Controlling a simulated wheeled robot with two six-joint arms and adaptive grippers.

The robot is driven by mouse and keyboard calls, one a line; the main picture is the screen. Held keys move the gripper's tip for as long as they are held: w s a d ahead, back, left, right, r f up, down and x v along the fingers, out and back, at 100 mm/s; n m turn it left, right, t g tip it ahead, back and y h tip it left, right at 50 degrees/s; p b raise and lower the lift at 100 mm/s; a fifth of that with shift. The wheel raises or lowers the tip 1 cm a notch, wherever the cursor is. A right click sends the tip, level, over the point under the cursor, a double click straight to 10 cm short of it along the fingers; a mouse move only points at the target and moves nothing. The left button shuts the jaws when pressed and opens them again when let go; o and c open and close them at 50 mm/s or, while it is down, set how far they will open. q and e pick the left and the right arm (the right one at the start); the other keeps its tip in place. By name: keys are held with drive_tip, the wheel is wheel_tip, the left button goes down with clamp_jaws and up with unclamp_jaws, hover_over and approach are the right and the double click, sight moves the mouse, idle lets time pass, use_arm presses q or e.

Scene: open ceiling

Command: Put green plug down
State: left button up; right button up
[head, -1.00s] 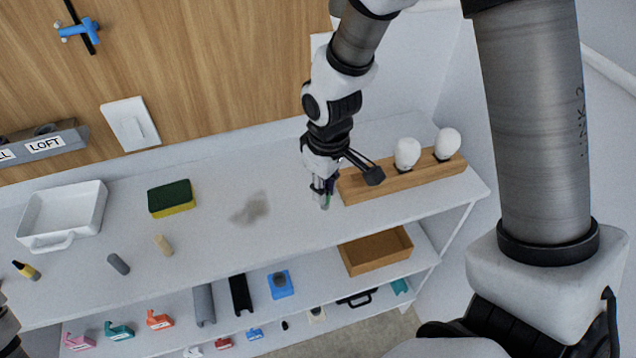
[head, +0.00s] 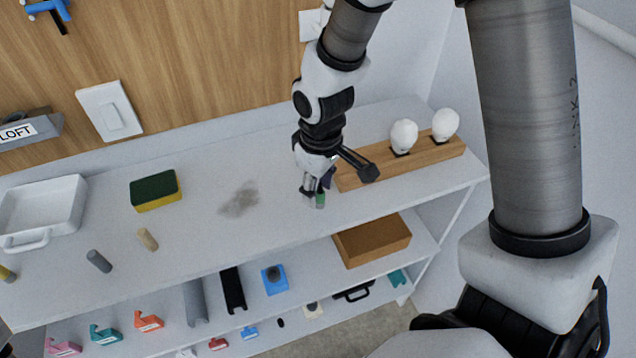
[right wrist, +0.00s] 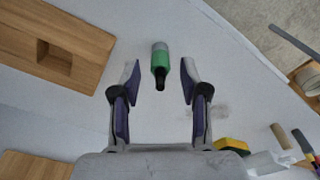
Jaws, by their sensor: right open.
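The green plug (right wrist: 160,64) has a grey end and a black tip. In the right wrist view it is between the fingertips of my right gripper (right wrist: 160,80), with a gap on each side. In the head view a small green part of the plug (head: 320,200) shows at the tip of my right gripper (head: 314,194), low over the white shelf top (head: 270,225). My right gripper is open and points down. I cannot tell whether the plug touches the shelf. My left gripper is not in view.
A wooden block (head: 440,158) with two white bulbs is just right of the gripper. A dark smudge (head: 240,199), a sponge (head: 155,191), two small pegs and a white tray (head: 40,212) are to the left. The lower shelf holds a brown box (head: 371,240).

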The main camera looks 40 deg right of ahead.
sight(321, 184)
wheel_tip(321, 184, up, 12)
drive_tip(key=shift+s+r+p, duration=0.25)
drive_tip(key=shift+p, duration=0.15)
drive_tip(key=shift+d+f, duration=0.1)
idle(1.3)
